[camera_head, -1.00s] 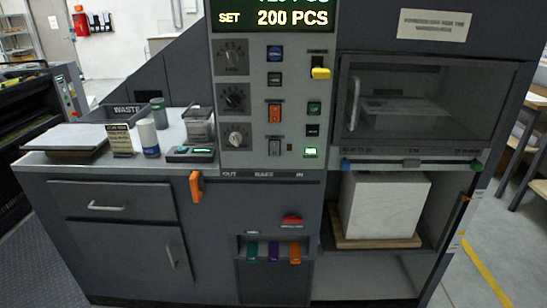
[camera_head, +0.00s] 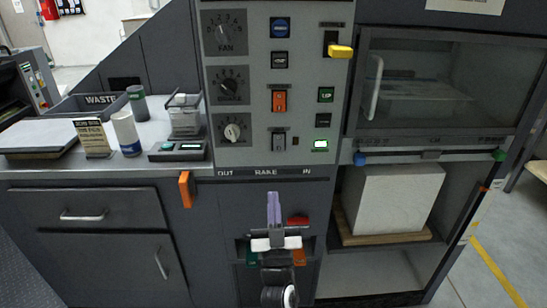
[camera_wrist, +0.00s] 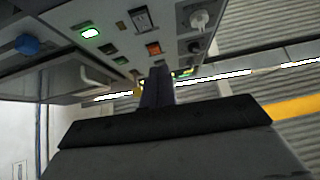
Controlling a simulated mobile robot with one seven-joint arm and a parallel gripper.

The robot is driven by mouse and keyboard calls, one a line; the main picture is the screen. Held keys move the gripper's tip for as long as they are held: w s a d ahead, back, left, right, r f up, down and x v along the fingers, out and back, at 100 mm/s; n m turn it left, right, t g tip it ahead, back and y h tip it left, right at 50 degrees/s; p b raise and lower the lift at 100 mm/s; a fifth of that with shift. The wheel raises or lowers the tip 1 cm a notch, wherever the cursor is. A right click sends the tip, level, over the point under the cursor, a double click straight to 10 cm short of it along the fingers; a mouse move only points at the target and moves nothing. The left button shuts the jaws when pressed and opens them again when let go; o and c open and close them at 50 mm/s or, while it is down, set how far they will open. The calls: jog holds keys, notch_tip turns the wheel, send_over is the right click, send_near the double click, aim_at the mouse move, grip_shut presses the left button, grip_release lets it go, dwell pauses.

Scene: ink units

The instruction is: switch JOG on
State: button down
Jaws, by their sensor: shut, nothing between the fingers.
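The grey control panel (camera_head: 265,85) stands upright in the middle of the head view. No JOG label is readable. The panel has an orange rocker switch (camera_head: 279,101), a grey rocker switch (camera_head: 279,141) below it and a lit green button (camera_head: 321,145) to the right. My gripper (camera_head: 273,200) is shut and empty, pointing up below the panel, lower than the grey rocker in the picture. In the wrist view the shut fingers (camera_wrist: 158,75) point toward the panel, where the grey rocker (camera_wrist: 141,19), orange rocker (camera_wrist: 153,48) and lit green button (camera_wrist: 91,33) show.
Three dials, including the fan dial (camera_head: 225,33), line the panel's left side. A yellow-handled lever (camera_head: 340,51) juts out at upper right. An orange handle (camera_head: 185,189) hangs at the counter's front. Behind my gripper, a red button (camera_head: 298,221) is partly hidden.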

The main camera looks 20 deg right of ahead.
aim_at(279, 146)
jog(key=shift+s+d+f+g+h, duration=0.15)
jog(key=shift+d+f+h, duration=0.05)
jog(key=shift+d+f, duration=0.3)
jog(key=shift+s+d+f+g+h, duration=0.1)
jog(key=shift+d+f+g+h, duration=0.1)
jog(key=shift+d+f, duration=0.25)
jog(key=shift+d+r, duration=0.1)
jog(key=shift+r, duration=0.1)
jog(key=shift+w+d+f+p+x, duration=0.1)
jog(key=shift+w+f+p+x, duration=0.25)
jog(key=shift+x, duration=1.8)
jog(key=shift+w+d+f+p+x, duration=0.15)
jog(key=shift+f+p+x, duration=0.3)
jog(key=shift+x, duration=1.65)
jog(key=shift+w+a+f+p+x, duration=0.1)
jog(key=shift+w+f+p+x, duration=0.25)
jog(key=shift+x, duration=1.8)
jog(key=shift+d, duration=0.1)
